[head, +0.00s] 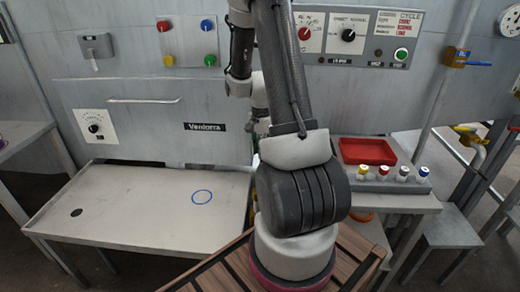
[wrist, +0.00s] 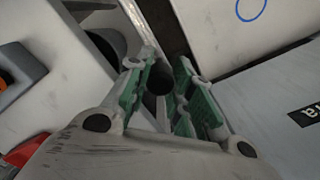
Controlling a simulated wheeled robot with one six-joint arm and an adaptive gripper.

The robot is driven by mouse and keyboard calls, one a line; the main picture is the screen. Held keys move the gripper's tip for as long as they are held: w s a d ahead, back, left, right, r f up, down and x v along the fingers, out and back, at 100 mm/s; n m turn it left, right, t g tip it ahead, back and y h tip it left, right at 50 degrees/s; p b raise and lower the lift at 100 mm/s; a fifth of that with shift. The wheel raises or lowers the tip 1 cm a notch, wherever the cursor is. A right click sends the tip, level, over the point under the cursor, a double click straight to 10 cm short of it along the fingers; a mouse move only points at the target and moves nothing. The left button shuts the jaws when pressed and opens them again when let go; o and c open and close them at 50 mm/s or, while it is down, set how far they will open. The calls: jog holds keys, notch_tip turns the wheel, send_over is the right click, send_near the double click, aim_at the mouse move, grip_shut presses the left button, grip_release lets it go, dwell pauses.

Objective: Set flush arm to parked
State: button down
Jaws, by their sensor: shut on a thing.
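In the wrist view my gripper (wrist: 160,82) has its two green-padded fingers closed in around a dark round-ended piece (wrist: 158,78). The piece sits between the pads, and most of it is hidden by the fingers. I cannot tell for sure whether it is part of the flush arm. A pale bar (wrist: 139,20) runs away from the fingertips toward the top of the wrist view. In the head view my arm hides the gripper and what it holds.
A metal tray table (head: 140,205) with a blue ring (head: 202,196) is at left, below the Veniorra panel (head: 160,115). A red bin (head: 375,151) and several capped cylinders (head: 383,172) stand at right.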

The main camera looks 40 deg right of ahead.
jog(key=c, duration=1.2)
grip_release()
jog(key=shift+s+d, duration=0.1)
notch_tip(320, 180, up, 12)
